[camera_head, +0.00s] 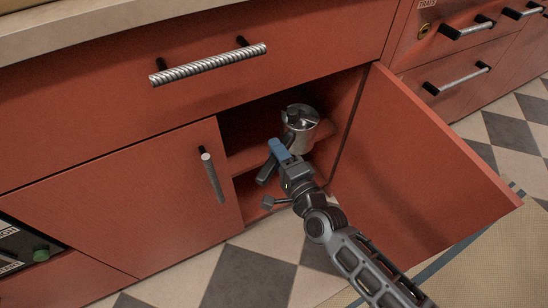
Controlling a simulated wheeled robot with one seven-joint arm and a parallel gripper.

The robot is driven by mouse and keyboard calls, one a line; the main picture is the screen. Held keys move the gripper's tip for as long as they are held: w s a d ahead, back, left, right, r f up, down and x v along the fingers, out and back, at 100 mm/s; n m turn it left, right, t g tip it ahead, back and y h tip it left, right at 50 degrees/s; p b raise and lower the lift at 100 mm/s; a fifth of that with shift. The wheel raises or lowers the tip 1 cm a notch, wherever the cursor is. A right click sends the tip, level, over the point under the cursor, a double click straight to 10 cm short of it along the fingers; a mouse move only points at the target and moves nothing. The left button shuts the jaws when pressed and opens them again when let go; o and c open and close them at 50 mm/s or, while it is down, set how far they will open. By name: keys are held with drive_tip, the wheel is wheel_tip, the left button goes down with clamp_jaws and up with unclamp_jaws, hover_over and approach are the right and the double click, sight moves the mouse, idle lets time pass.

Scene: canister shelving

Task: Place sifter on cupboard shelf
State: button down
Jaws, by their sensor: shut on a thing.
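The sifter (301,134) is a shiny metal canister with a dark part near its top. It is at the opening of the red cupboard, at the level of the inner shelf (252,158). My gripper (281,150) is just below and left of it, shut on the sifter's side. The grip point is partly hidden by the gripper itself. I cannot tell whether the sifter's base touches the shelf.
The open cupboard door (420,165) swings out to the right of my arm. The closed left door (130,195) has a metal handle (212,177). A drawer (200,55) and countertop are above. The lower compartment is partly hidden by my arm.

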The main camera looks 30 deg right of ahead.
drive_tip(key=w+f+b, duration=0.1)
drive_tip(key=f+b, duration=0.1)
drive_tip(key=shift+w+f, duration=0.3)
drive_tip(key=shift+w, duration=0.1)
drive_tip(key=shift+f+b, duration=0.3)
drive_tip(key=shift+f, duration=0.35)
drive_tip(key=c, duration=0.8)
unclamp_jaws()
drive_tip(key=shift+s+r, duration=0.25)
drive_tip(key=shift+s, duration=0.1)
drive_tip(key=s+p, duration=0.3)
drive_tip(key=s, duration=0.8)
drive_tip(key=shift+s, duration=0.2)
